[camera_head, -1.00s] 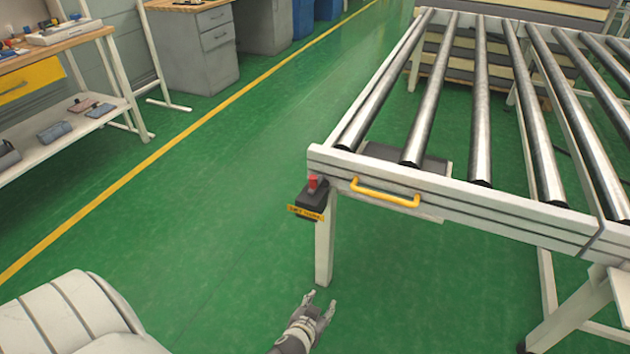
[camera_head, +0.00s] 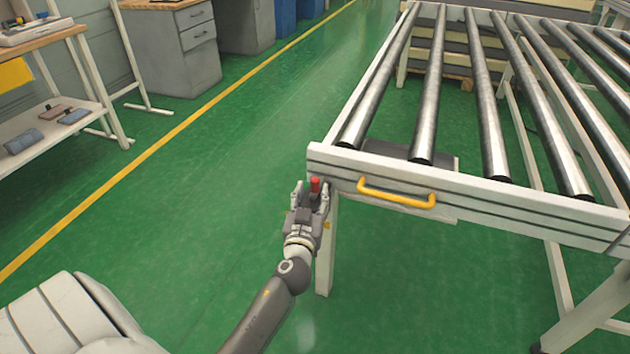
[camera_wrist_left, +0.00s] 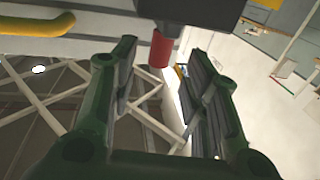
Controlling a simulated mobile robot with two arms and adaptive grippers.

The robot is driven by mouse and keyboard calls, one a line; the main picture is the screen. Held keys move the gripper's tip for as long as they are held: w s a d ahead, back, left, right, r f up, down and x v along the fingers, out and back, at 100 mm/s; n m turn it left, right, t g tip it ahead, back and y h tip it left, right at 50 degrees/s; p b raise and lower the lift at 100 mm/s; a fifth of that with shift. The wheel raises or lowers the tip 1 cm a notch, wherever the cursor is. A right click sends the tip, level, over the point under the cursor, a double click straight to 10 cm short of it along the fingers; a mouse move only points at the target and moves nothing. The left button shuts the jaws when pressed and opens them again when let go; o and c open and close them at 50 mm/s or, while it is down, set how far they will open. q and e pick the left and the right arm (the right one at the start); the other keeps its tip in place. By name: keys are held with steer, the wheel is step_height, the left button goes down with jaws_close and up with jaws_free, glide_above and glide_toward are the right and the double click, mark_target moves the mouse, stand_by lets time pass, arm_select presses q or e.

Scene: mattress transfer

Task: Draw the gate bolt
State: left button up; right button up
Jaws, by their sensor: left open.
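The gate bolt shows as a red knob (camera_head: 315,185) on a dark housing at the left corner of the roller table (camera_head: 480,197). My left gripper (camera_head: 312,192) is right at it, with its fingers on either side of the knob. In the left wrist view the red knob (camera_wrist_left: 160,50) stands out from a dark block (camera_wrist_left: 190,10), between and beyond the fingertips of my open left gripper (camera_wrist_left: 165,68). No contact shows there. In the head view the gripper hides most of the housing. My right gripper is not in view.
A yellow handle (camera_head: 397,193) is on the table's front rail, right of the knob; it also shows in the left wrist view (camera_wrist_left: 38,25). A table leg (camera_head: 326,250) stands just below. A shelf bench (camera_head: 50,130) is at the left. Green floor between is clear.

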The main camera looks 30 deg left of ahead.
mark_target(314, 186)
arm_select(q)
steer(key=shift+x, duration=2.65)
jaws_close()
